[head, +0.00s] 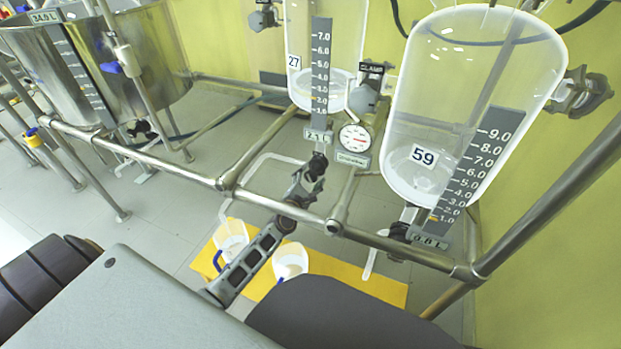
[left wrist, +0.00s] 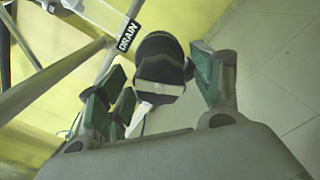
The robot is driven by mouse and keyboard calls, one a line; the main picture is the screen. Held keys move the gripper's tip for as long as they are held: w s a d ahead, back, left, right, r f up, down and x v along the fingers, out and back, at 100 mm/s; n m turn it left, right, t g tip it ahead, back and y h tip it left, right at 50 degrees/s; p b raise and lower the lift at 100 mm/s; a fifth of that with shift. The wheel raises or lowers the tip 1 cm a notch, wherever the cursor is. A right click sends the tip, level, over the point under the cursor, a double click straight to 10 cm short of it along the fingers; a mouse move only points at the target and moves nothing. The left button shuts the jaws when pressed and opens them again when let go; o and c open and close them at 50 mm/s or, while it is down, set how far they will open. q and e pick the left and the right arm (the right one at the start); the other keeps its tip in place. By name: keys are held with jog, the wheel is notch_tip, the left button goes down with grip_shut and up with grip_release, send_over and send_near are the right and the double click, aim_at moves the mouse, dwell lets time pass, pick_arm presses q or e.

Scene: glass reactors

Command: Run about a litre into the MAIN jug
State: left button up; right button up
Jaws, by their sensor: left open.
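Two clear jugs with blue handles stand on a yellow mat (head: 376,289): a left jug (head: 230,236) and a right jug (head: 291,260), partly behind my arm. I cannot read a MAIN label on either. Above them hangs glass vessel 27 (head: 340,60), its readout 2.1 L (head: 318,136). My left gripper (head: 308,178) is open just under that vessel's outlet. In the left wrist view, a dark rounded valve handle (left wrist: 160,58) lies between the open green-padded fingers (left wrist: 160,75); contact is unclear. A DRAIN label (left wrist: 128,36) is beside it. My right gripper is not in view.
Glass vessel 59 (head: 465,95), reading 0.8 L, hangs at the right. A steel tank (head: 150,60) marked 34.9 L stands at the left. Steel rails (head: 130,150) cross in front of the vessels. A round gauge (head: 355,138) sits between the vessels.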

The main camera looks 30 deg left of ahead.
pick_arm(q)
jog(key=shift+c, duration=0.3)
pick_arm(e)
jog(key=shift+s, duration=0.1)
pick_arm(q)
jog(key=c, duration=0.7)
jog(key=shift+c, duration=1.5)
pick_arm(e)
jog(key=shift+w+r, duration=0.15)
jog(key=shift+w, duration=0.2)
pick_arm(q)
jog(key=shift+m, duration=0.3)
